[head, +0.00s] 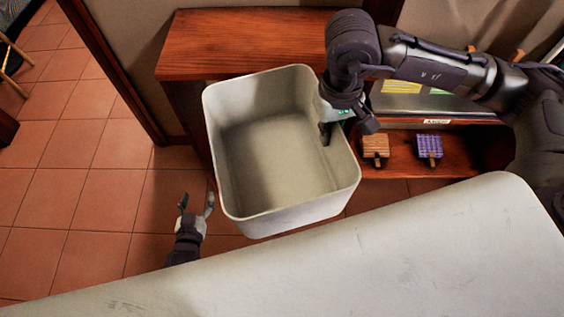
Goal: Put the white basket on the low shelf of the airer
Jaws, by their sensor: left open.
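The white basket (232,180) is a deep, empty, open-topped bin in the middle of the head view, in front of dark wood furniture. My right gripper (347,128) reaches down over its right wall. One finger shows inside the basket and the other outside, so it appears shut on that wall. My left gripper (195,203) is open and empty, just left of the basket's lower left side, with its fingers pointing up in the picture. I cannot make out the airer in this view. The basket's underside is hidden.
A reddish wooden top (240,42) lies behind the basket. A low wooden shelf (400,165) at the right holds an orange-brown block (375,148) and a purple block (429,148). Tiled floor (70,190) is clear at the left.

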